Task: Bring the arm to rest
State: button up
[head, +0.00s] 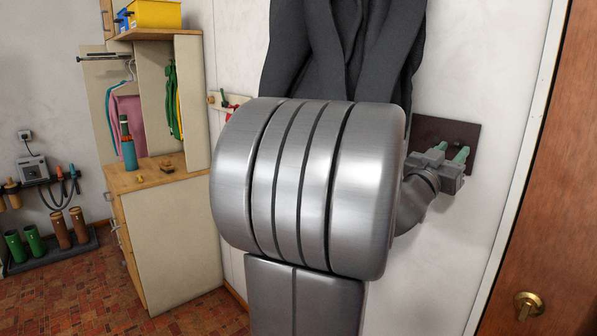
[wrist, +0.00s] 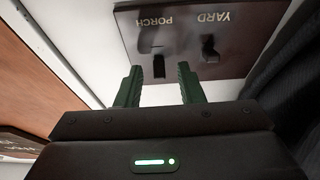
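My gripper (head: 452,152) is at the right in the head view, close in front of a dark brown switch plate (head: 430,125) on the white wall. In the wrist view its two green fingers (wrist: 158,72) are apart with nothing held between them. The switch plate (wrist: 190,45) fills the upper middle there, its labels PORCH and YARD upside down. The black PORCH switch (wrist: 158,66) shows between the fingertips, and the YARD switch (wrist: 209,48) to the right of them. I cannot tell whether a finger touches the plate. My arm hides much of the head view's middle.
A dark coat (head: 340,45) hangs left of the plate, behind my arm. A brown door (head: 550,180) with a brass knob (head: 528,305) stands at the right. A wooden cabinet (head: 170,240) stands at the left, with a boot rack (head: 50,250) beyond it. Tiled floor lies open at lower left.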

jog(key=shift+w+d+f+t+h+b, duration=0.15)
jog(key=shift+f+t+h+b, duration=0.7)
jog(key=shift+b, duration=2.5)
jog(key=shift+h+b, duration=0.35)
jog(key=shift+b, duration=0.45)
jog(key=shift+t+b, duration=0.3)
jog(key=shift+t, duration=0.05)
jog(key=shift+r+h+b, duration=0.1)
jog(key=shift+h+b, duration=0.3)
jog(key=shift+b, duration=0.1)
jog(key=shift+y, duration=0.3)
